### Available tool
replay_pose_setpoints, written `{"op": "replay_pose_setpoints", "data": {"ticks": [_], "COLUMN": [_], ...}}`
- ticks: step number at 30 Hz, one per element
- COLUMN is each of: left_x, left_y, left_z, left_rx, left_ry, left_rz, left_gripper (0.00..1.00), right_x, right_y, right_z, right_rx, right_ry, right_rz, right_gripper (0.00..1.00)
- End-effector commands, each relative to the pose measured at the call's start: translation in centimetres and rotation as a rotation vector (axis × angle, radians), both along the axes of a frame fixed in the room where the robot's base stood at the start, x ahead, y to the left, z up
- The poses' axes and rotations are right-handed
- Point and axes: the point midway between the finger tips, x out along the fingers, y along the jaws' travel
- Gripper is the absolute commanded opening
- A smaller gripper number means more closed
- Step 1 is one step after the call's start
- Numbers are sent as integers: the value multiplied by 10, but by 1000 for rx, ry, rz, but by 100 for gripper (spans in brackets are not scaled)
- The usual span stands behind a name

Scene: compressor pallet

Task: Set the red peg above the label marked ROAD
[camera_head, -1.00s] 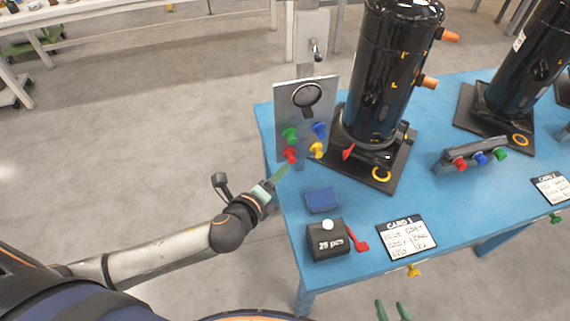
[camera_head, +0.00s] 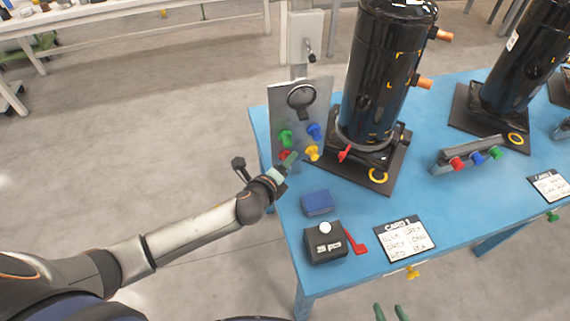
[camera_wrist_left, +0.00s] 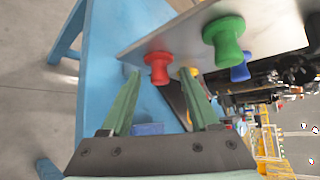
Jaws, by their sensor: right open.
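The red peg (camera_head: 284,154) sticks out of the upright grey panel (camera_head: 272,112), low on its left side. My left gripper (camera_head: 290,160) is just in front of it and partly covers it. In the left wrist view the red peg (camera_wrist_left: 158,66) shows beyond and between the two green fingertips, which are apart and do not visibly hold it. My right gripper (camera_head: 390,311) shows only its fingertips at the bottom edge, open and empty. I cannot read a ROAD label on the panel.
Green (camera_head: 285,137), blue (camera_head: 314,131) and yellow (camera_head: 312,153) pegs sit close around the red one. A black compressor (camera_head: 385,80) stands right of the panel. A blue block (camera_head: 318,203), a black box (camera_head: 325,243) and a written card (camera_head: 405,238) lie on the blue table (camera_head: 375,205).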

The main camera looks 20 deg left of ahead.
Motion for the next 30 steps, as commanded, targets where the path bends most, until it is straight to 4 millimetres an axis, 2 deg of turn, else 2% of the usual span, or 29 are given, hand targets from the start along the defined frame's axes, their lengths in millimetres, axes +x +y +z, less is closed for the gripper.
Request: {"op": "replay_pose_setpoints", "data": {"ticks": [2,15,22,23,30], "left_x": [0,0,0,0,0], "left_y": [0,0,0,0,0], "left_z": [0,0,0,0,0], "left_rx": [0,0,0,0,0], "left_ry": [0,0,0,0,1], "left_rz": [0,0,0,0,0], "left_gripper": [51,2,0,26,0], "right_x": [0,0,0,0,0], "right_y": [0,0,0,0,0], "right_z": [0,0,0,0,0], "right_rx": [0,0,0,0,0], "right_ry": [0,0,-1,-1,-1], "right_rz": [0,0,0,0,0], "right_gripper": [50,50,50,50,50]}}
